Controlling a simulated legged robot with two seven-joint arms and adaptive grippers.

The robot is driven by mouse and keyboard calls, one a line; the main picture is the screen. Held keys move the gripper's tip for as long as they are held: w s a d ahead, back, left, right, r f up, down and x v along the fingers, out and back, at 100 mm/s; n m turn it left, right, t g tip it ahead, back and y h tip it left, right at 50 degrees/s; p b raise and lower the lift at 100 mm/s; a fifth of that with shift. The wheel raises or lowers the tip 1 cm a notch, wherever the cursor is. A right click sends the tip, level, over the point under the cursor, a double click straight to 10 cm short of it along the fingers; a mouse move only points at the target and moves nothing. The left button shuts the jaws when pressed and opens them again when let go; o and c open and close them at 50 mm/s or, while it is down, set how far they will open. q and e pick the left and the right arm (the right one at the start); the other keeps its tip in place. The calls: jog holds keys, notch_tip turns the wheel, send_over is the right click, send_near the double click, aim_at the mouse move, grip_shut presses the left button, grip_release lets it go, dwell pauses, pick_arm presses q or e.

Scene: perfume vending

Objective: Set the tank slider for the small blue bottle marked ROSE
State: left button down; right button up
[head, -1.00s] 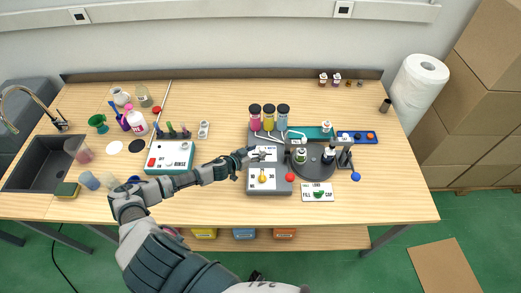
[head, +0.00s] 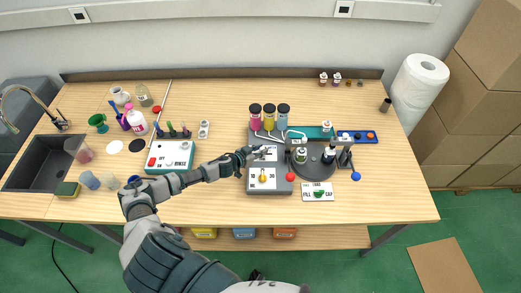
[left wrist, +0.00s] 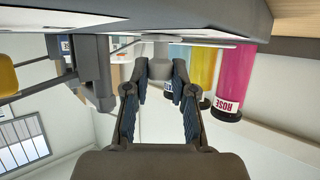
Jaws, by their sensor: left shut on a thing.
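The dispenser's grey control box has a white slider panel (head: 272,156) on top. My left gripper (head: 262,153) is over that panel. In the left wrist view the left gripper (left wrist: 160,72) is shut on a pale grey slider knob (left wrist: 160,48). Three tanks stand behind the panel: pink (head: 255,120), yellow (head: 269,118) and blue (head: 283,118). In the left wrist view the pink tank (left wrist: 231,82) bears a ROSE label. A small dark blue bottle (head: 328,155) stands on the round turntable (head: 314,169); its label is unreadable in the head view. My right gripper is not in view.
A yellow knob (head: 263,178) sits on the box's front panel. A FILL/CAP sign (head: 317,192) lies in front. A white rinse box (head: 170,157) is left of my arm.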

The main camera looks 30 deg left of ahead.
pick_arm(q)
jog(key=s+a, duration=0.2)
jog(key=a, duration=0.1)
jog(key=shift+w+a, duration=0.1)
jog(key=shift+a, duration=0.05)
jog(key=c, duration=1)
grip_release()
jog(key=shift+o, duration=0.2)
jog(key=shift+a, duration=0.1)
jog(key=shift+a, duration=0.1)
jog(key=v, duration=1.2)
jog(key=shift+f, duration=0.1)
